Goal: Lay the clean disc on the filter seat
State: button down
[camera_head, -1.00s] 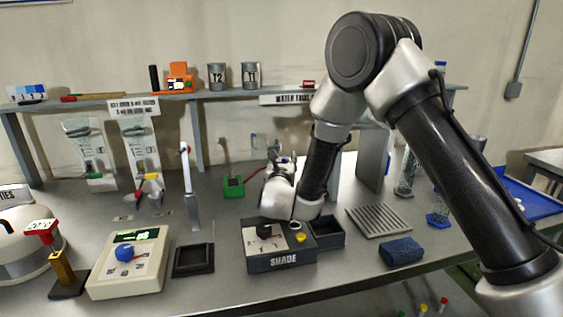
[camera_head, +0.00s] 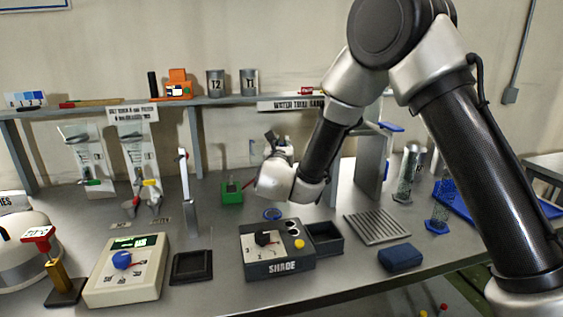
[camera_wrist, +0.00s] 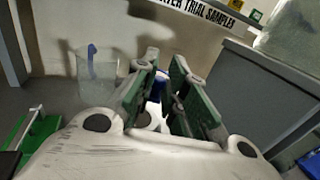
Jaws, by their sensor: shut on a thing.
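My gripper (camera_head: 277,146) is above the bench behind the SHADE box, mostly hidden by its own wrist in the head view. In the wrist view my gripper (camera_wrist: 165,75) has its green-padded fingers close together. A small blue-and-white thing (camera_wrist: 158,88) shows between them. It is too small and covered to tell whether it is the clean disc. A blue ring-shaped piece (camera_head: 273,213) lies on the bench below my wrist, just behind the SHADE box. I cannot tell whether it is the filter seat.
A green block (camera_head: 231,192) is left of my wrist. A clear beaker (camera_wrist: 96,72) stands left of the fingers.

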notch_tip(320, 180, down, 6)
jog(key=s+a+h, duration=0.1)
jog(key=shift+a+m, duration=0.2)
jog(key=shift+m, duration=0.2)
dwell(0.4)
jog(key=shift+f, duration=0.55)
dwell(0.3)
jog(key=c, duration=1.4)
grip_release()
jog(key=shift+s, duration=0.1)
